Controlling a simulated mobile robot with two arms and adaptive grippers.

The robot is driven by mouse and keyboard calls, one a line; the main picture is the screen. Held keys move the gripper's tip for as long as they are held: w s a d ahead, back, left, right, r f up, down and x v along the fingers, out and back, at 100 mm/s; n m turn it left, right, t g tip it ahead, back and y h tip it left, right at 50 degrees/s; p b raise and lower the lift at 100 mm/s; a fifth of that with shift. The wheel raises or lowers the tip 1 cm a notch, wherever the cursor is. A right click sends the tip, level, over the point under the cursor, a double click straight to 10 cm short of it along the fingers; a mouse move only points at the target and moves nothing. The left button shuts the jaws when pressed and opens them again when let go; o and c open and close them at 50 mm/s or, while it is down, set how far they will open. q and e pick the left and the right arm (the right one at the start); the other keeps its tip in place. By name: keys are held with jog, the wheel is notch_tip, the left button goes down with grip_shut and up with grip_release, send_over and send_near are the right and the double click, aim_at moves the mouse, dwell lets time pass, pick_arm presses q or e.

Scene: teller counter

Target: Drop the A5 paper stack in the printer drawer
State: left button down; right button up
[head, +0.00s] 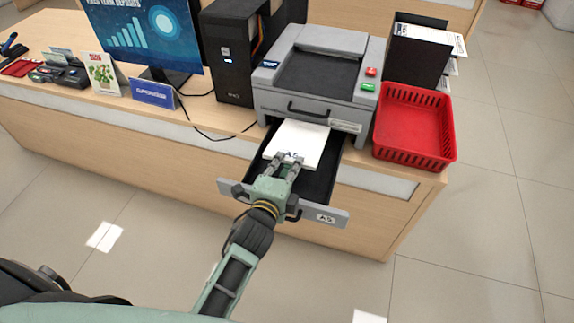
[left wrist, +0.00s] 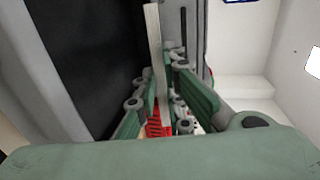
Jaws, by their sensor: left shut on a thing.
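The white A5 paper stack (head: 298,142) is at the open printer drawer (head: 333,214) in the head view, over the drawer's dark inside. My left gripper (head: 285,163) is shut on the near edge of the stack. In the left wrist view the stack (left wrist: 157,60) shows edge-on as a pale strip between the green fingers (left wrist: 160,105). I cannot tell whether the stack touches the drawer floor. The drawer front carries an A5 label. The grey printer (head: 318,85) stands above the drawer. My right gripper is not in view.
A red basket (head: 415,122) stands right of the printer, with a dark paper holder (head: 415,55) behind it. A black computer tower (head: 228,60) and a monitor (head: 145,35) stand to the left. The drawer sticks out past the counter's front edge.

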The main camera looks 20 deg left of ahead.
pick_arm(q)
jog(key=c, duration=1.8)
grip_release()
jog(key=shift+o, duration=0.2)
jog(key=shift+s, duration=0.15)
jog(key=s+r, duration=0.2)
jog(key=s, duration=0.9)
jog(key=shift+s+a+r, duration=0.15)
jog(key=shift+s+a, duration=0.05)
jog(key=shift+s, duration=0.1)
jog(key=shift+a, duration=0.1)
